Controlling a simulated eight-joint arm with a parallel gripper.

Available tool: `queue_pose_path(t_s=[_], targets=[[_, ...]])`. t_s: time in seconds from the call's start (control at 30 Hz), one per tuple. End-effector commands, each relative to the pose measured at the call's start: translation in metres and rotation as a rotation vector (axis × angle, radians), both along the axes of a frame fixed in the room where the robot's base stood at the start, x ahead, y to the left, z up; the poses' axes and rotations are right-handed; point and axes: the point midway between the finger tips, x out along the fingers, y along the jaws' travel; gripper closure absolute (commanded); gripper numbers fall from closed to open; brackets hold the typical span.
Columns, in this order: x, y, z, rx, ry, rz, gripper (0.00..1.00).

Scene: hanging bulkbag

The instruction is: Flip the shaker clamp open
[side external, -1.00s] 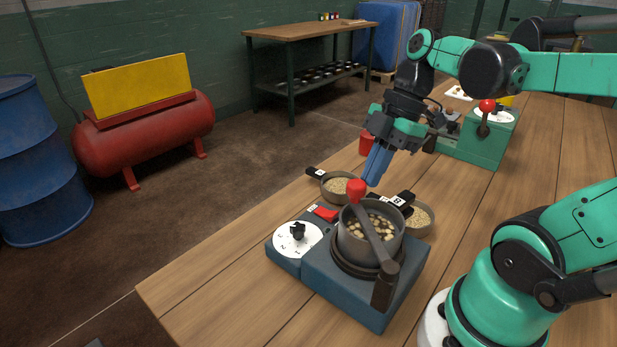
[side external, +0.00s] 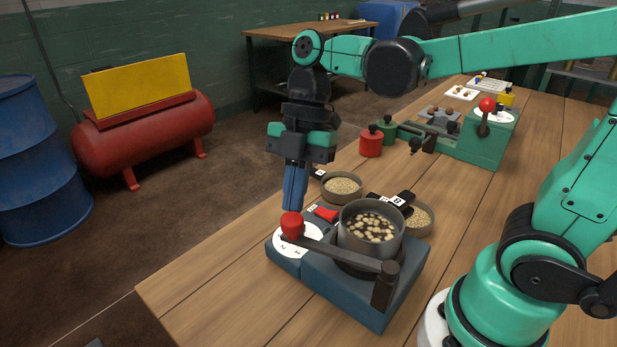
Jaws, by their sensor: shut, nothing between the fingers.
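The shaker (side external: 340,285) is a blue-grey base on the wooden table with a metal pot (side external: 352,240) of pale pieces on top. Its clamp (side external: 340,254) is a dark bar on a post at the base's front right corner, with a red knob (side external: 292,226) at its free end. The bar lies beside the pot's front left side, and the pot's mouth is uncovered. The knob stands over the white dial (side external: 296,250) and hides part of it. My gripper (side external: 293,208) is shut and empty, pointing down just behind the knob. I cannot tell whether the fingertips touch it.
Two bowls of grain, one at the back left (side external: 342,187) and one at the right (side external: 419,219), stand close to the pot. A red button (side external: 326,214) sits behind the dial. A green machine (side external: 484,135) stands farther back. The table's front left is clear.

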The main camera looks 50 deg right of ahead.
Motion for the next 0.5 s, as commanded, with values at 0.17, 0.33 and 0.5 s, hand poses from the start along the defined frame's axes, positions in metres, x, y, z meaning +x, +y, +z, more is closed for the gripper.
queue_pose_path(t_s=[0.17,0.33,0.5], targets=[[-0.002,0.019,0.000,0.000,0.000,0.144,1.00],[-0.006,0.032,0.000,0.000,0.000,0.231,1.00],[-0.009,0.041,0.000,0.000,0.000,0.225,1.00]])
